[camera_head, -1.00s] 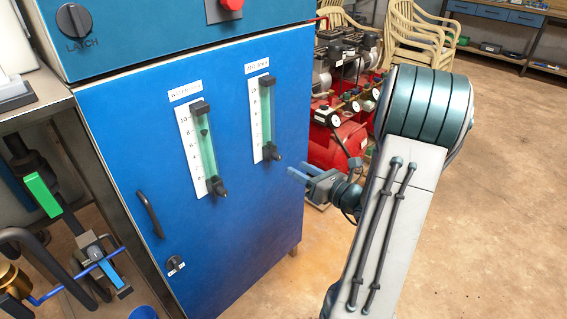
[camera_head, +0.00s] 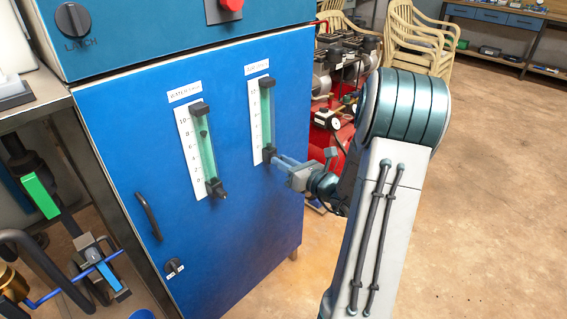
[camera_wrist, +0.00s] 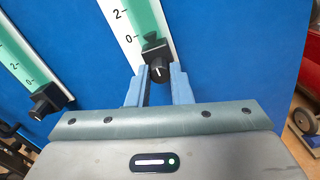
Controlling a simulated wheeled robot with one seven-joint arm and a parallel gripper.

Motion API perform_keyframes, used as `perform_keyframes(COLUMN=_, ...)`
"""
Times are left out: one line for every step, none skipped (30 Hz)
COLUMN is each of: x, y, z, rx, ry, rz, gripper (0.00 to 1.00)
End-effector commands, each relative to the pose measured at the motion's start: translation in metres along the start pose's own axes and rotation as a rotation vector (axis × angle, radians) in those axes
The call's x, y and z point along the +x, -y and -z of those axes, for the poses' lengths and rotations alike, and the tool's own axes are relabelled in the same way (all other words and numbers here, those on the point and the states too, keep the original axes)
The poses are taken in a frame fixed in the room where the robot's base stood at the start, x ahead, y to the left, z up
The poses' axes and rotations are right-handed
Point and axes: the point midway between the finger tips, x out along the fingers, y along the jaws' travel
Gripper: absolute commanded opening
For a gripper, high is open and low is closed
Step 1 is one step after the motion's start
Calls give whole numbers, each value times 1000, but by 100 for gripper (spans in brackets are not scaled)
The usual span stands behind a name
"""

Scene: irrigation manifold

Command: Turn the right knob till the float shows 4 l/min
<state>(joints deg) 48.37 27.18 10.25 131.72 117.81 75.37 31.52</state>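The right flow meter (camera_head: 266,110) is a green tube on a white scale on the blue cabinet door. Its black right knob (camera_wrist: 159,70) sits at the tube's lower end, with a white mark on its face. In the wrist view a small dark float (camera_wrist: 151,37) rests low in the tube, near the 0 mark. My gripper (camera_head: 278,162) is at this knob. In the wrist view its two blue fingers (camera_wrist: 160,78) are apart, one on each side of the knob. I cannot tell whether they touch it.
The left flow meter (camera_head: 205,152) has its own black knob (camera_head: 216,188), and its float (camera_head: 204,133) stands between 6 and 8. A door handle (camera_head: 148,215) is at lower left. Red compressors (camera_head: 335,140) stand behind the cabinet. The floor at right is open.

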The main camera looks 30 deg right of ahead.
Motion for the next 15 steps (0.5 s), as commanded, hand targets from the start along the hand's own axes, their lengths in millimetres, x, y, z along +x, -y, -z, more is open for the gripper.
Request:
perform_keyframes(x=0, y=0, z=0, rx=0, ry=0, rz=0, gripper=0)
perform_keyframes(x=0, y=0, z=0, rx=-1, ry=0, rz=0, gripper=0)
perform_keyframes(x=0, y=0, z=0, rx=-3, ry=0, rz=0, gripper=0)
perform_keyframes(x=0, y=0, z=0, rx=-5, ry=0, rz=0, gripper=0)
perform_keyframes(x=0, y=0, z=1, rx=-8, ry=0, rz=0, gripper=0)
perform_keyframes(x=0, y=0, z=1, rx=-15, ry=0, rz=0, gripper=0)
perform_keyframes(x=0, y=0, z=1, rx=-21, ry=0, rz=0, gripper=0)
perform_keyframes(x=0, y=0, z=1, rx=-30, ry=0, rz=0, gripper=0)
perform_keyframes(x=0, y=0, z=2, rx=-44, ry=0, rz=0, gripper=0)
perform_keyframes(x=0, y=0, z=2, rx=-56, ry=0, rz=0, gripper=0)
perform_keyframes(x=0, y=0, z=2, rx=-69, ry=0, rz=0, gripper=0)
perform_keyframes(x=0, y=0, z=2, rx=-91, ry=0, rz=0, gripper=0)
perform_keyframes(x=0, y=0, z=3, rx=-108, ry=0, rz=-1, gripper=0)
perform_keyframes(x=0, y=1, z=3, rx=-127, ry=0, rz=-1, gripper=0)
perform_keyframes(x=0, y=1, z=4, rx=-156, ry=0, rz=-1, gripper=0)
